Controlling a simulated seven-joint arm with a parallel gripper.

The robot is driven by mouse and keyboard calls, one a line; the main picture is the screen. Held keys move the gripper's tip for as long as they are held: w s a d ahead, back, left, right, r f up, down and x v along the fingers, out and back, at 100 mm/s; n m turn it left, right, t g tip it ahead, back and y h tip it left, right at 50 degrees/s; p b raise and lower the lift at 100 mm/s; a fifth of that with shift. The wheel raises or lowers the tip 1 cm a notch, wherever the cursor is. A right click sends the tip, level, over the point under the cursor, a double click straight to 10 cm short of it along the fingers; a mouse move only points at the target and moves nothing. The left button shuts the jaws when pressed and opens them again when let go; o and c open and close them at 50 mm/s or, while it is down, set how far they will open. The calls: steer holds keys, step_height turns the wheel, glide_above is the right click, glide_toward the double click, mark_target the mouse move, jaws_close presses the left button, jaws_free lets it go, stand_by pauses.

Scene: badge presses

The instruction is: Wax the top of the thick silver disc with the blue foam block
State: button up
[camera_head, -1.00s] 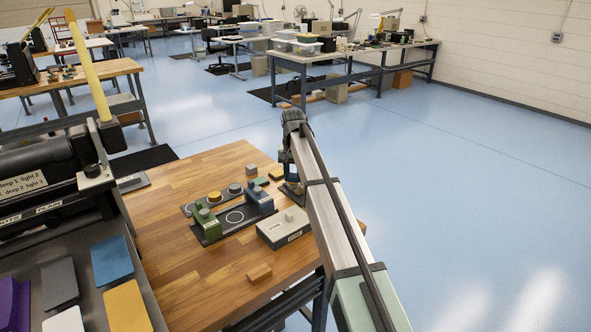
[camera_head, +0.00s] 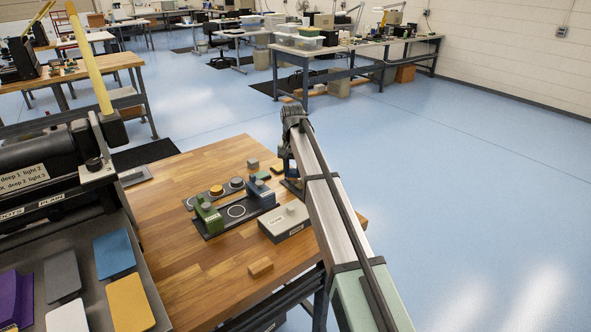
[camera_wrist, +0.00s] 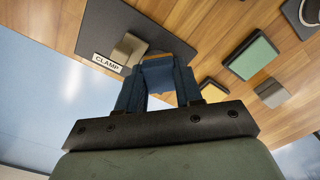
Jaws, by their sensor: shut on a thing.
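My gripper (camera_wrist: 160,88) is shut on the blue foam block (camera_wrist: 159,75), which sits between its two dark fingers. In the head view the blue block (camera_head: 293,171) is partly hidden by my arm. The block is at the dark clamp mat (camera_wrist: 105,32), beside a tan-grey block on it (camera_wrist: 128,50); whether it touches the mat I cannot tell. A silver disc (camera_head: 237,182) lies on the dark strip at the back of the table, next to a gold disc (camera_head: 216,190). I cannot tell surely which disc is the thick silver one.
A teal block (camera_wrist: 252,55), a grey block (camera_wrist: 271,92) and a yellow block (camera_wrist: 213,91) lie near my gripper. A green press (camera_head: 208,216), a blue press (camera_head: 261,193) and a pale box (camera_head: 284,226) stand on the table.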

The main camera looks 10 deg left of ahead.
mark_target(293, 171)
steer(key=shift+w+d, duration=0.6)
steer(key=shift+w, duration=0.05)
steer(key=shift+s+a, duration=0.6)
steer(key=shift+s, duration=0.1)
step_height(293, 171, up, 2)
steer(key=shift+w+r, duration=0.1)
steer(key=shift+r, duration=2.95)
